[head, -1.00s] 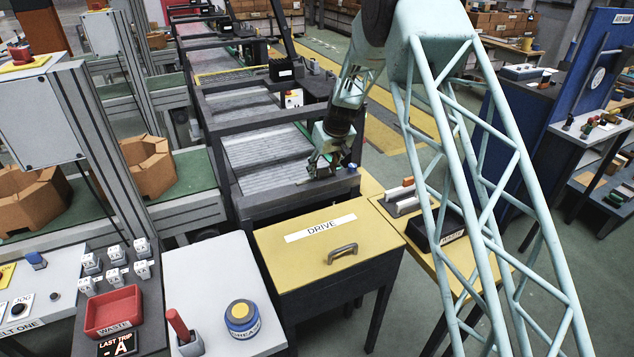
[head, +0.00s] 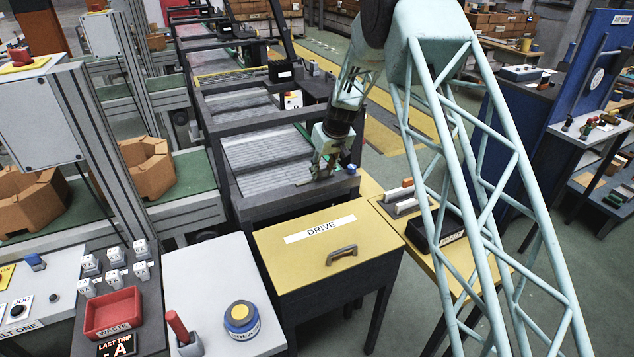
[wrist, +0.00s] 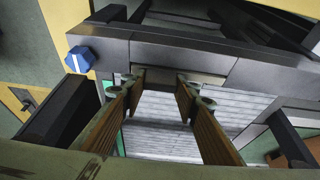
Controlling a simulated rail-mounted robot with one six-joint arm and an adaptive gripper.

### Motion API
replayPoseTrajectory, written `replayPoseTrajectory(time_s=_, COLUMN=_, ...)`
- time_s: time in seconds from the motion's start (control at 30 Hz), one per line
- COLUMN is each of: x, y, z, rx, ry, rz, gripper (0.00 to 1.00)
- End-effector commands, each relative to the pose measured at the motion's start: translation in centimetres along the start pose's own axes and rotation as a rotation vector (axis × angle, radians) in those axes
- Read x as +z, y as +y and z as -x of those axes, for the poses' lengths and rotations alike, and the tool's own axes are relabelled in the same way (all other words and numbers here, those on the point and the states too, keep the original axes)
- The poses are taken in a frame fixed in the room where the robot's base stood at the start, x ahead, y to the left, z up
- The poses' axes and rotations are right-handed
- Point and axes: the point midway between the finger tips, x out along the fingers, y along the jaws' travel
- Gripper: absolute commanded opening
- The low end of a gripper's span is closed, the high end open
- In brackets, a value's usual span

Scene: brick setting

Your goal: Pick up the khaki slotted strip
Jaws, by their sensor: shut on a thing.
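The khaki slotted strip (head: 305,184) shows in the head view as a thin short end sticking out left below my gripper (head: 324,172), at the near end of the grey roller bed. In the wrist view a dull flat bar, which looks like the strip (wrist: 165,75), lies across between the fingertips of my gripper (wrist: 157,82) and runs out past the right one. The jaws are shut on it with a gap between the fingers. Its slots are too small to make out, and the fingers hide part of it. I cannot tell whether it is clear of the surface.
A blue knob (wrist: 82,59) sits on the dark frame beside my gripper. The yellow DRIVE cover (head: 300,258) with a raised handle (head: 342,254) stands in front.

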Motion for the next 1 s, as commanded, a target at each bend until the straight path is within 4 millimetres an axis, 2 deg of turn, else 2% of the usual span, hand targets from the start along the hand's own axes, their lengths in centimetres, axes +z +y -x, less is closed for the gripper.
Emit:
replayPoseTrajectory(time_s=0.27, x=-0.2, y=0.0, z=0.3, rx=0.000, ry=0.001, rz=0.000, gripper=0.17)
replayPoseTrajectory(time_s=0.47, x=-0.7, y=0.0, z=1.6, rx=0.000, ry=0.001, rz=0.000, gripper=0.17)
replayPoseTrajectory(time_s=1.0, x=-3.4, y=0.0, z=8.0, rx=0.000, ry=0.002, rz=0.000, gripper=0.17)
